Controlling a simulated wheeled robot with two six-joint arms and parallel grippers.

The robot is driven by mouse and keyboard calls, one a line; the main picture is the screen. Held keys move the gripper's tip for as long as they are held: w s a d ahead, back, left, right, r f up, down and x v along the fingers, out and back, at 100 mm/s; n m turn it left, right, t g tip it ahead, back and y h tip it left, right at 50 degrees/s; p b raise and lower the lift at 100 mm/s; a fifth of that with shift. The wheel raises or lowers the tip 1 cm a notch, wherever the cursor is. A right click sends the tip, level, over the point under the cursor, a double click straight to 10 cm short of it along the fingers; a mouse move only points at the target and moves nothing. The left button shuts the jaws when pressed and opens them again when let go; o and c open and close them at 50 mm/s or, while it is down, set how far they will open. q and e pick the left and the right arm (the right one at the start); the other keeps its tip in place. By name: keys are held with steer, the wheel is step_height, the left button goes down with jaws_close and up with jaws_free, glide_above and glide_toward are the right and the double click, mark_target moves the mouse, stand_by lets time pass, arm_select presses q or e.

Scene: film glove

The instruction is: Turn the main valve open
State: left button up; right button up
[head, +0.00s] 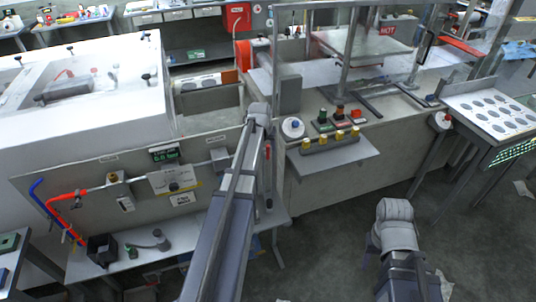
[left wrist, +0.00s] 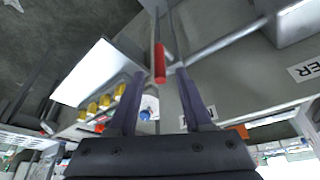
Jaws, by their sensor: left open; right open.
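A lever with a red grip stands on the grey panel, beside my left arm in the head view (head: 267,152). In the left wrist view the red grip (left wrist: 159,62) lies between the two spread fingers of my left gripper (left wrist: 160,73), near their tips. The gripper is open and does not clamp the grip; contact cannot be told. In the head view my left arm hides its fingers. No readable label tells me that this lever is the main valve. My right arm shows at lower right of the head view, but no fingers of its gripper show.
Left of my arm, a panel carries a pipe with a red hose (head: 70,198), a blue hose (head: 38,190) and a green display (head: 165,154). To the right are a round white dial (head: 293,128) and a shelf (head: 335,162) with several yellow knobs. The floor (head: 330,230) is mostly clear.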

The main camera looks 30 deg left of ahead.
mark_target(267, 147)
arm_select(q)
steer(key=b+x, duration=0.3)
steer(key=x, duration=0.1)
steer(key=shift+f, duration=0.15)
steer(key=shift+c, duration=0.4)
jaws_close()
stand_by(0.9)
